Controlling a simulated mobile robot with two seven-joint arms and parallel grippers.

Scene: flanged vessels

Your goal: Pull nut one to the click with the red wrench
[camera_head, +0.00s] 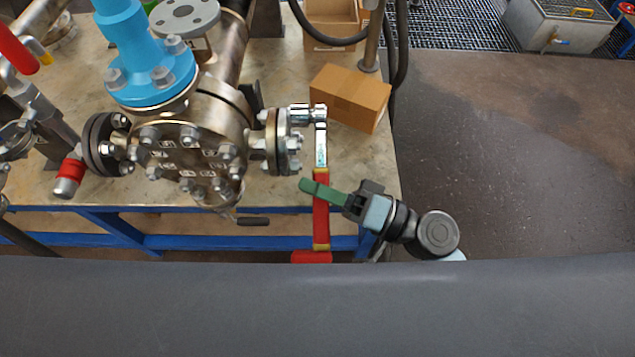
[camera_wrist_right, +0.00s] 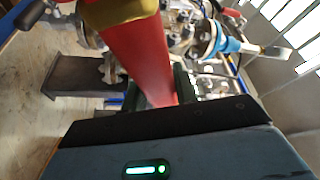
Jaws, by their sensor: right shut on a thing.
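The red wrench (camera_head: 321,220) has a chrome shaft and socket head, yellow bands and a red handle. Its head sits at the upper side of the small flange (camera_head: 284,140) on the vessel's right, and its handle runs down toward the bench's front edge. The nut under the head is hidden, so I cannot tell its number. My right gripper (camera_head: 322,191), with green fingers, is shut on the red handle below the chrome shaft. In the right wrist view the red handle (camera_wrist_right: 142,55) passes between the fingers. My left gripper is not in view.
The steel vessel (camera_head: 185,150) with a blue fitting (camera_head: 150,60) stands on the bench left of the wrench. A cardboard box (camera_head: 350,96) sits close right of the wrench head. A blue bench rail (camera_head: 190,242) runs below. Floor (camera_head: 520,150) to the right is clear.

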